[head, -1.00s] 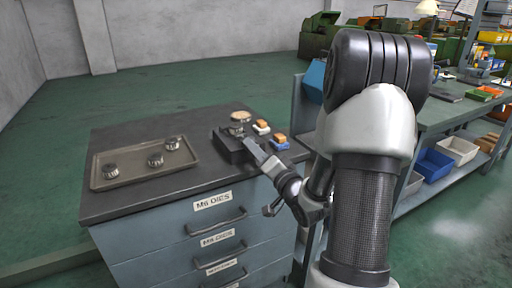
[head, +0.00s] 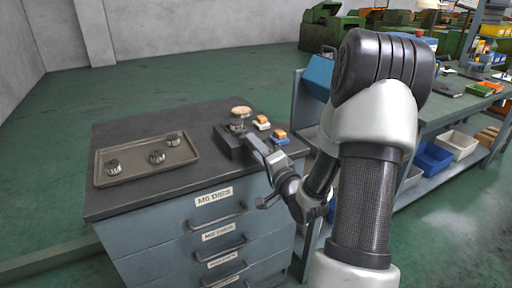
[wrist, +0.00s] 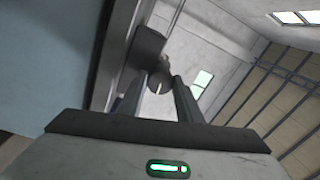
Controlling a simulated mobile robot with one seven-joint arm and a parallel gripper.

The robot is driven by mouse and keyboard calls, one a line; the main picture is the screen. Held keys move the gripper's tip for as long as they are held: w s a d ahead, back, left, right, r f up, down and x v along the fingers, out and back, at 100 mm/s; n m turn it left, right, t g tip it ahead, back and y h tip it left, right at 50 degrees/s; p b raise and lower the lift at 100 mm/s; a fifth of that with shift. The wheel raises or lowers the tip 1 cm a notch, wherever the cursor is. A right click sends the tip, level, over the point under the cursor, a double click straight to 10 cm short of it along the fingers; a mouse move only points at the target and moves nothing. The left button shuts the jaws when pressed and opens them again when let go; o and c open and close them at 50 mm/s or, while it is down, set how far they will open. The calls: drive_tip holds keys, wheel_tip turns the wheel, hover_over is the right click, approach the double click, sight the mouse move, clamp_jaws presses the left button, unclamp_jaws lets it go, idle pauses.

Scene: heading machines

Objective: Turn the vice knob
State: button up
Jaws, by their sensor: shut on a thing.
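The dark vice (head: 228,143) sits on the cabinet top near its back right. In the wrist view, the round dark vice knob (wrist: 159,83), with a pale line on its face, lies between the two fingertips of my gripper (wrist: 158,88). My gripper is shut on the knob. In the head view, my gripper (head: 254,143) reaches in from the right to the front of the vice, and the knob is hidden behind it.
A tray (head: 108,182) with several round metal dies stands left on the cabinet top (head: 205,177). A workbench with bins (head: 433,158) stands right.

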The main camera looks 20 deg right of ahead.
drive_tip(key=shift+r, duration=0.1)
drive_tip(key=o, duration=1)
drive_tip(key=shift+o, duration=0.2)
drive_tip(key=s+f+p, duration=0.1)
drive_tip(key=s+p, duration=0.9)
drive_tip(key=s, duration=0.7)
drive_tip(key=shift+s+d+f+p, duration=0.15)
drive_tip(key=shift+d+p, duration=0.2)
